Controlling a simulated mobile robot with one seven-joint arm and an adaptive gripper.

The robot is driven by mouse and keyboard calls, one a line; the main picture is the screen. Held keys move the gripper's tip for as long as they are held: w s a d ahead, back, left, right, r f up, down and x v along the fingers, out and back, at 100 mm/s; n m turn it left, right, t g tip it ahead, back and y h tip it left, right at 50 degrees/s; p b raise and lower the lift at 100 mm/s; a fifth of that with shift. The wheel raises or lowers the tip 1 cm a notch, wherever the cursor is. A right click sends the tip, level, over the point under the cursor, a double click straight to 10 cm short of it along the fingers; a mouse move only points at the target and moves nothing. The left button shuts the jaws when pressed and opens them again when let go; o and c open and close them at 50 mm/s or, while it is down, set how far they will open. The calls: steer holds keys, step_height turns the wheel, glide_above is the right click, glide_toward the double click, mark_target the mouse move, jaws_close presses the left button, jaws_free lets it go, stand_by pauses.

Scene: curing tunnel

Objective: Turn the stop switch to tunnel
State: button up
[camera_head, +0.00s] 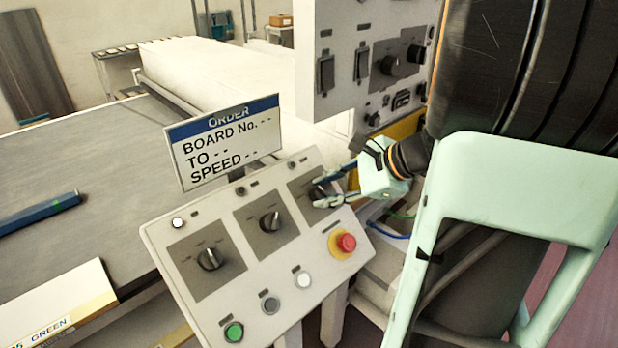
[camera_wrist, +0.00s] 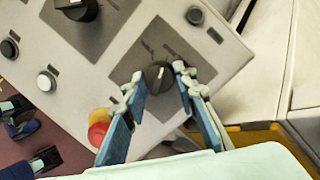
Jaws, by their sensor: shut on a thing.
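The sloped white control panel (camera_head: 215,229) carries three black rotary switches on dark square plates. The right-hand switch (camera_wrist: 156,77) sits between my two blue-and-pale fingertips in the wrist view, and its labels are too small to read. My gripper (camera_wrist: 157,73) is shut on this switch; in the head view its fingers (camera_head: 318,191) cover most of the knob. The middle switch (camera_head: 270,221) and the left switch (camera_head: 209,258) are clear of my gripper. I cannot tell which position the held switch points to.
A red emergency button (camera_head: 347,242) on a yellow base is just below the held switch. Green (camera_head: 233,331), grey and white buttons line the panel's lower edge. An order sign (camera_head: 222,143) stands behind the panel. A taller control cabinet (camera_head: 340,25) rises behind my gripper.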

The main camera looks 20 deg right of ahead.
steer(key=m+p, duration=0.1)
steer(key=m, duration=0.3)
steer(key=shift+m+t, duration=0.4)
steer(key=m+p, duration=0.1)
steer(key=m, duration=0.3)
steer(key=shift+s+f+t, duration=0.1)
steer(key=shift+t, duration=0.3)
steer(key=shift+m+h, duration=0.3)
steer(key=shift+m, duration=0.1)
steer(key=o, duration=1.2)
steer(key=shift+c, duration=0.2)
steer(key=shift+s, duration=0.1)
steer(key=v, duration=0.7)
